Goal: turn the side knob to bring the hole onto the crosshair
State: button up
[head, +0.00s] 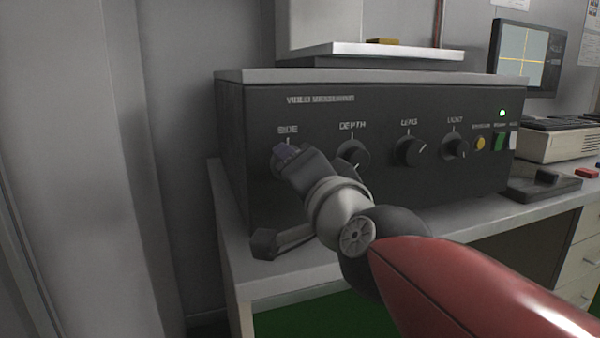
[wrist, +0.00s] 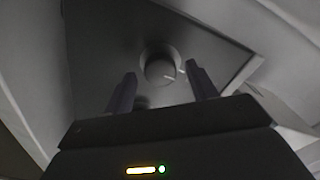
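The side knob (wrist: 158,70) is a dark round knob with a pale pointer line, under the SIDE label on the front of the dark measuring unit (head: 400,195). In the head view my gripper (head: 286,152) is at the panel and hides most of this knob. In the wrist view my gripper (wrist: 161,72) is open, with one finger on each side of the knob and a visible gap to each. I cannot tell how deep the fingers reach around it. The monitor (head: 524,58) shows a yellow crosshair on a grey-blue picture; I cannot make out the hole.
The depth knob (head: 353,155), lens knob (head: 410,151) and light knob (head: 456,147) sit in a row to the right, the depth knob close to my wrist. A grey wall stands left of the unit.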

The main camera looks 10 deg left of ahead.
jog(key=v, duration=0.8)
jog(key=shift+a, duration=0.1)
dwell(2.2)
jog(key=s+d+f+n+g+h+p, duration=0.2)
jog(key=s+d+f+g+h+p, duration=0.1)
jog(key=d+f, duration=0.7)
jog(key=s+d+f+n+g+h+p, duration=0.2)
jog(key=d+f+g+h, duration=0.4)
jog(key=d+f, duration=0.5)
jog(key=shift+s+d+f+n+g+h+p, duration=0.15)
jog(key=shift+s+f+n+g+h+p, duration=0.2)
jog(key=shift+s+f+p, duration=0.4)
